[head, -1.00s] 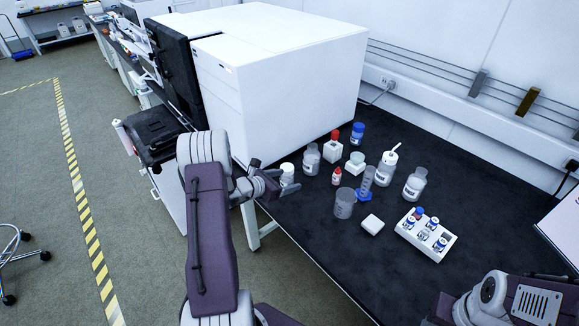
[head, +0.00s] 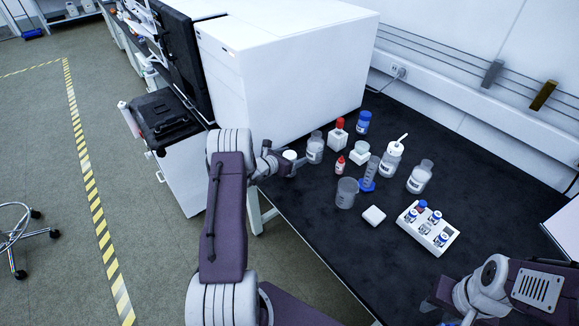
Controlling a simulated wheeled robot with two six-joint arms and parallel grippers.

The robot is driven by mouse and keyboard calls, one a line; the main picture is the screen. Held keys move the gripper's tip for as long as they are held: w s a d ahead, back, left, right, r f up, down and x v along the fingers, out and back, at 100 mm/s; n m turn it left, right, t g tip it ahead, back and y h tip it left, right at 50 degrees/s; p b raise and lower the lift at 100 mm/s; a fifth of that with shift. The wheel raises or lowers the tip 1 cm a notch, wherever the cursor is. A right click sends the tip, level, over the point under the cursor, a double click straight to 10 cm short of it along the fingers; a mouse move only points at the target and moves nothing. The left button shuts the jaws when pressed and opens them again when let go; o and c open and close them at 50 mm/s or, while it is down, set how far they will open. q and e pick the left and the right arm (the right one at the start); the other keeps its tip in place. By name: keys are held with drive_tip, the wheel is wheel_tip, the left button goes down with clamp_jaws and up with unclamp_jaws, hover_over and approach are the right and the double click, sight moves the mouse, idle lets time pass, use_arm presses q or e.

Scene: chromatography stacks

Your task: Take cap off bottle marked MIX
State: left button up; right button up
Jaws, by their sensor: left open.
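A small bottle with a white cap (head: 289,154) stands near the left edge of the black bench; my gripper and arm hide most of its body. Other bottles stand to its right: a clear one with a grey top (head: 315,148), a white wash bottle (head: 391,160) and a clear labelled bottle (head: 419,177). The labels are too small to read, so I cannot tell which is MIX. My left gripper (head: 291,168) is open at the white-capped bottle, low beside or around it; I cannot tell if it touches. My right gripper is out of view; only my right arm shows.
A white rack (head: 408,222) with several vials, a grey beaker (head: 346,193), a blue-based cylinder (head: 369,176), a small red-capped bottle (head: 339,167) and a white block (head: 374,215) stand close by. A large white instrument (head: 290,75) stands behind. The bench's right side is clear.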

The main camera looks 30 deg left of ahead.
use_arm(q)
drive_tip(key=shift+x, duration=0.85)
drive_tip(key=shift+s+a, duration=0.1)
drive_tip(key=shift+s, duration=0.1)
drive_tip(key=c, duration=0.6)
clamp_jaws()
drive_tip(key=shift+r, duration=0.1)
